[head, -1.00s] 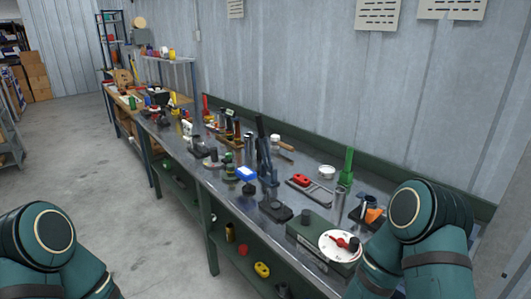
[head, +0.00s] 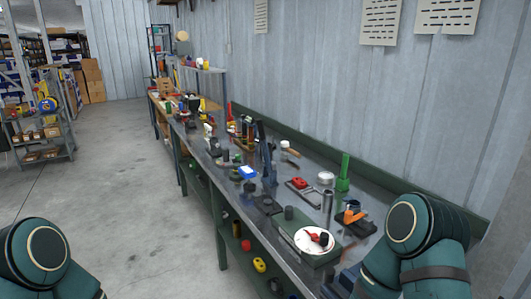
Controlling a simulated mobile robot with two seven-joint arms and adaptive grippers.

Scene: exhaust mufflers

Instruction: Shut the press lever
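A tall dark blue press-like tool (head: 264,146) stands on the metal workbench, left of the middle of its near half. Its long upper bar, perhaps the lever, points up and leans slightly. Its low dark base (head: 266,204) sits near the bench's front edge. A green upright tool (head: 343,172) stands farther right near the wall. I cannot tell for sure which one carries the press lever. Only my teal arm links show at the lower left and lower right, apart from the dark blue tool. Neither gripper can be made out.
The workbench (head: 352,258) is crowded with tools. A shelf rack (head: 40,130) stands at left. The floor (head: 130,200) between is clear.

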